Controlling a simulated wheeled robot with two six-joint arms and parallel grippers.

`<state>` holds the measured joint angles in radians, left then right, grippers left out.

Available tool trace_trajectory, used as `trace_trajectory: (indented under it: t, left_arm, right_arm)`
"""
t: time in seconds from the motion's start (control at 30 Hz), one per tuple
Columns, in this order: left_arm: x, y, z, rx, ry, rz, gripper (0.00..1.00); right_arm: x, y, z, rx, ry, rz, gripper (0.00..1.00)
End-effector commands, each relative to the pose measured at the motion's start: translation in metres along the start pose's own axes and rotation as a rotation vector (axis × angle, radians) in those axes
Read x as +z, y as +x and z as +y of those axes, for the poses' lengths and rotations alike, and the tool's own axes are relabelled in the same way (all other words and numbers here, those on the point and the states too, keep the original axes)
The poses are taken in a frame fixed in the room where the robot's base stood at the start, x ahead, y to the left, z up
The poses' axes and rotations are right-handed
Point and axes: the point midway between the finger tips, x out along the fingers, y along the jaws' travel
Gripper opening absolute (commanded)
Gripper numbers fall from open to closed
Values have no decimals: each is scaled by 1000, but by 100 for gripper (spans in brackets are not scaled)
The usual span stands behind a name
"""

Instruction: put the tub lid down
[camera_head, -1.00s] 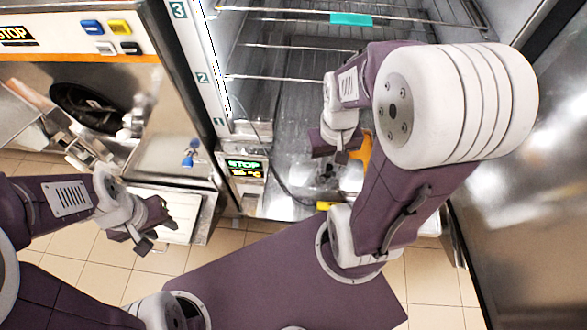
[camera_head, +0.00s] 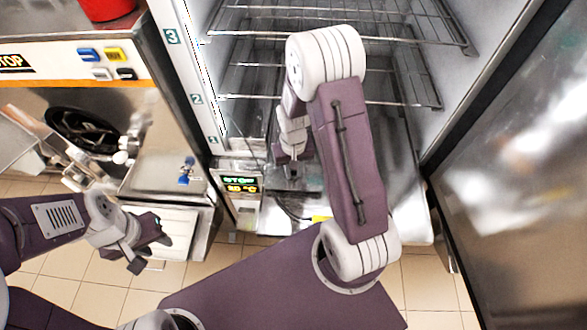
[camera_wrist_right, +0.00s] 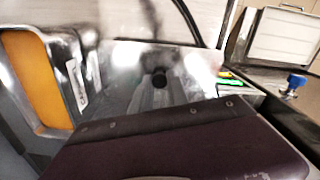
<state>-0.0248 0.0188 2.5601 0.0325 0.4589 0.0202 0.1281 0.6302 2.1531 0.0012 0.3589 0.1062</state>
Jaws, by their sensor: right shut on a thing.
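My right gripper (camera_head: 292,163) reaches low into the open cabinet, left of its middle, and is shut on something. A shiny metal sheet with a dark round knob (camera_wrist_right: 160,80), seemingly the tub lid (camera_wrist_right: 118,75), lies just past my gripper's purple body in the right wrist view. How the jaws meet it is hidden, and I cannot tell whether it rests on the floor. A metal tub with orange contents (camera_wrist_right: 28,75) stands at the left of that view. My left gripper (camera_head: 148,254) is open and empty, outside the cabinet in front of the machine.
Wire shelves (camera_head: 335,100) cross the cabinet above my right gripper. The cabinet door (camera_head: 515,170) stands open at the right. A temperature display (camera_head: 240,184) is at the cabinet's left front edge. The machine at left (camera_head: 160,155) has a blue knob (camera_head: 186,172).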

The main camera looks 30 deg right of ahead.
Motion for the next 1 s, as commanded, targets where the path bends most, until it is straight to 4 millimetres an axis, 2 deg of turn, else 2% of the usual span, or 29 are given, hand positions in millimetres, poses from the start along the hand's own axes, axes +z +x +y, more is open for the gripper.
trace_trajectory:
  t: [0.73, 0.77, 0.8, 1.0]
  left_arm:
    - [1, 8, 0, 0, 0, 0, 36]
    - [1, 8, 0, 0, 0, 0, 36]
    - [1, 8, 0, 0, 0, 0, 36]
    - [1, 8, 0, 0, 0, 0, 36]
  right_arm:
    - [0, 14, 0, 0, 0, 2, 0]
    - [0, 14, 0, 0, 0, 2, 28]
    - [0, 13, 0, 0, 0, 2, 39]
    - [0, 13, 0, 0, 0, 2, 42]
